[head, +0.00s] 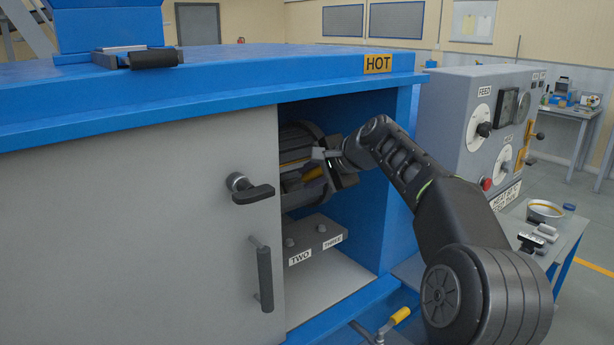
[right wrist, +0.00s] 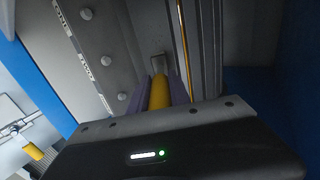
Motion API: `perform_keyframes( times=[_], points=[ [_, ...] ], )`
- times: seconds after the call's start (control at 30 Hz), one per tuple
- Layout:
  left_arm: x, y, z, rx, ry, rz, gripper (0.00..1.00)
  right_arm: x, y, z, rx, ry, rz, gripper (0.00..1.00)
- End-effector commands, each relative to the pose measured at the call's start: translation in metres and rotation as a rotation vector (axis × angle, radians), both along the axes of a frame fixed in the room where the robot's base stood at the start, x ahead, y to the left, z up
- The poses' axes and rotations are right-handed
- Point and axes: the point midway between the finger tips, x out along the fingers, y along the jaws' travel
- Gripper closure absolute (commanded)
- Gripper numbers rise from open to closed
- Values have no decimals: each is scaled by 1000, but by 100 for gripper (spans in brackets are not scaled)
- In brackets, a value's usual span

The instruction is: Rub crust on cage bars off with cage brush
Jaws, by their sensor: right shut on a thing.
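The cage (head: 298,142) is a dark barrel of bars inside the blue cabinet's opening. It also shows at the top of the right wrist view (right wrist: 208,50), with a thin orange-brown strip of crust (right wrist: 184,55) along a bar. My right gripper (head: 318,176) reaches into the opening beside the cage. It is shut on the yellow handle of the cage brush (right wrist: 160,92). The brush's far end (right wrist: 158,62) lies close to the bars; I cannot tell whether it touches. Crust in the head view is partly hidden by my gripper. My left gripper is not in view.
A grey door (head: 140,225) with a black handle covers the cabinet's left side. A shelf labelled TWO and THREE (head: 315,240) sits below the cage. A grey control box (head: 480,120) and a small side table (head: 545,235) stand at the right.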

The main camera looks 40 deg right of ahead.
Motion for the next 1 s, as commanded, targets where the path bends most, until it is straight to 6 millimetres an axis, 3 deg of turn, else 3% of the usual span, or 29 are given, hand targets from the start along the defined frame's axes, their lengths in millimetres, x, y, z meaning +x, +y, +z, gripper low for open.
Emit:
perform_keyframes(
  times=[0.3, 1.0],
  points=[
    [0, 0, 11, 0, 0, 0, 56, -2, -27, 2, -2, 0, -2, 100],
    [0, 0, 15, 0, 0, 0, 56, 1, -28, 2, -1, -4, 0, 100]
  ],
)
